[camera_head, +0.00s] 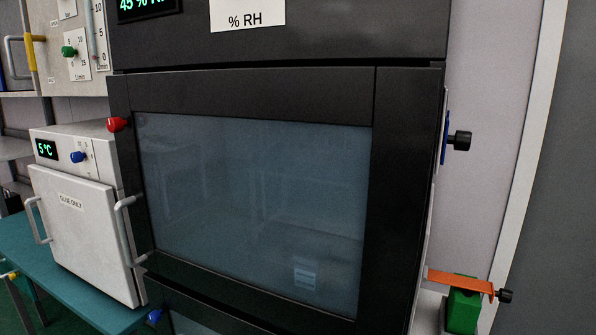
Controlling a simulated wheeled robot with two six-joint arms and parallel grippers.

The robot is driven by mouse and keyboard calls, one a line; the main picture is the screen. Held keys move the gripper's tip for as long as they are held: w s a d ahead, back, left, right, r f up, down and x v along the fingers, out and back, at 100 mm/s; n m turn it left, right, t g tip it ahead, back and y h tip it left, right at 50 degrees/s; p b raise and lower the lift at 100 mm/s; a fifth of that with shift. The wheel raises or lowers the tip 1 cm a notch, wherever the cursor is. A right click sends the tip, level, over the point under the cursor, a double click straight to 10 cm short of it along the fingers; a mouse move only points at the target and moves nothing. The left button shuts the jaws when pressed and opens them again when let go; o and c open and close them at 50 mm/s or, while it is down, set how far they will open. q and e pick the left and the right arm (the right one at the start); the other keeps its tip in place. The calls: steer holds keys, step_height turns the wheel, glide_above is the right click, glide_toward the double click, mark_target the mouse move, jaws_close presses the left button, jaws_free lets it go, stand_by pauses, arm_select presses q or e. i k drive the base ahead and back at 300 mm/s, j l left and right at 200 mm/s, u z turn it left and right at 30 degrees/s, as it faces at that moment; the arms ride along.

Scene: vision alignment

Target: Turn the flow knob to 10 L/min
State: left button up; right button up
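The flow knob (68,51) is small and green, on a light panel at the upper left. A printed scale plate (80,66) marked in L/min lies around it, with 5 and 10 visible. The way the knob points is too small to tell. A vertical flow gauge (100,40) with marks 0, 5 and 10 stands just right of the knob; its top is cut off by the frame edge. Neither of my grippers is in view.
A large black cabinet (243,71) with a glass door fills the middle. A white box (83,238) with a blue knob (78,157) stands below the panel on a teal table (50,285). A red knob (117,124) and grey handles protrude nearby.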

mark_target(66, 51)
steer(key=u, duration=1)
